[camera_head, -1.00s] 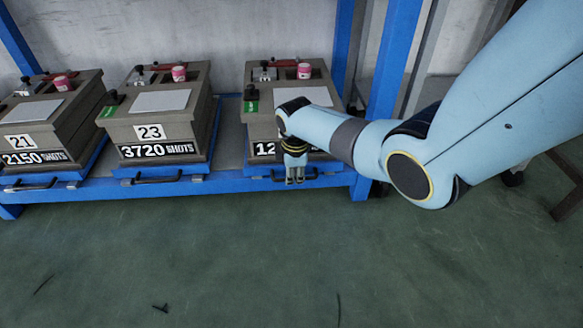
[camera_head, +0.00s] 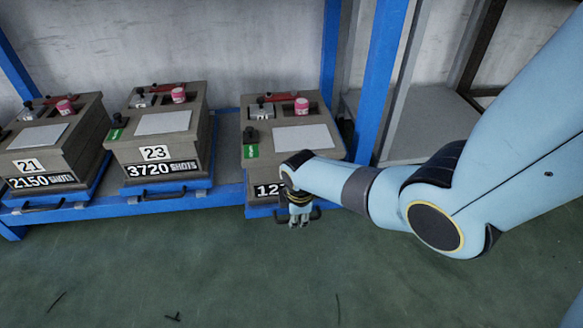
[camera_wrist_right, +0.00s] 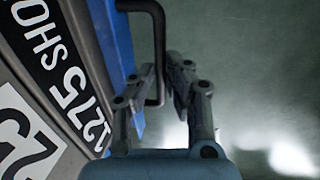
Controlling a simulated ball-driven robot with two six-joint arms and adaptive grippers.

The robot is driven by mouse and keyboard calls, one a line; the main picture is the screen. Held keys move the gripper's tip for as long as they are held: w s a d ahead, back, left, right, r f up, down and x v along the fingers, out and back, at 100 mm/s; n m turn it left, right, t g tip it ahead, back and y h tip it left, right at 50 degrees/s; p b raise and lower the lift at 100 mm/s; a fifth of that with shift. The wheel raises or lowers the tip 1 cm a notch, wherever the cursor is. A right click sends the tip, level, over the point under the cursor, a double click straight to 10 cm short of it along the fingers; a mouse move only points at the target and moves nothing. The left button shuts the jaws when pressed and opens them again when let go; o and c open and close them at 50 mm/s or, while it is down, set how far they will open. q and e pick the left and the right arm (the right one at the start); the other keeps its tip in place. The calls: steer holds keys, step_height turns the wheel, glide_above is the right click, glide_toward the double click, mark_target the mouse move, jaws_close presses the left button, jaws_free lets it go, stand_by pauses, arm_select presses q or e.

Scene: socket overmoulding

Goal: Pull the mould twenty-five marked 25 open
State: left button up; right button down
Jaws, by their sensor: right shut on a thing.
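The mould twenty-five (camera_head: 268,166) is a grey-brown box on a blue sliding tray at the right end of the shelf. It sits further forward than the mould beside it. My forearm hides its number in the head view; the wrist view shows part of its number plate (camera_wrist_right: 28,140) and "1275 SHO" in the shots strip (camera_wrist_right: 62,62). My right gripper (camera_head: 300,222) is at the tray front, its fingers (camera_wrist_right: 163,78) shut around the dark bar handle (camera_wrist_right: 158,45). My left gripper is not in view.
Mould 23 (camera_head: 130,148) and mould 21 (camera_head: 78,150) stand to the left on the same blue rack. A blue post (camera_head: 375,90) rises right of mould twenty-five. The green floor (camera_head: 200,275) in front is mostly clear, with a few small dark bits.

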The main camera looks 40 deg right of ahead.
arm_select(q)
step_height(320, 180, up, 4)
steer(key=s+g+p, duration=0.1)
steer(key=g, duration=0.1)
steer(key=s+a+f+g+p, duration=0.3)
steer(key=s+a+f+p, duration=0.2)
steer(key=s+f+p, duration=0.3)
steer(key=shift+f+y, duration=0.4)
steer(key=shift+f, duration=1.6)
arm_select(e)
steer(key=s+a, duration=0.7)
steer(key=s, duration=0.4)
steer(key=s+a, duration=0.7)
steer(key=s, duration=0.4)
steer(key=shift+s, duration=0.4)
steer(key=c, duration=1.4)
jaws_free()
steer(key=shift+r, duration=0.15)
step_height(320, 180, up, 10)
steer(key=shift+f, duration=0.15)
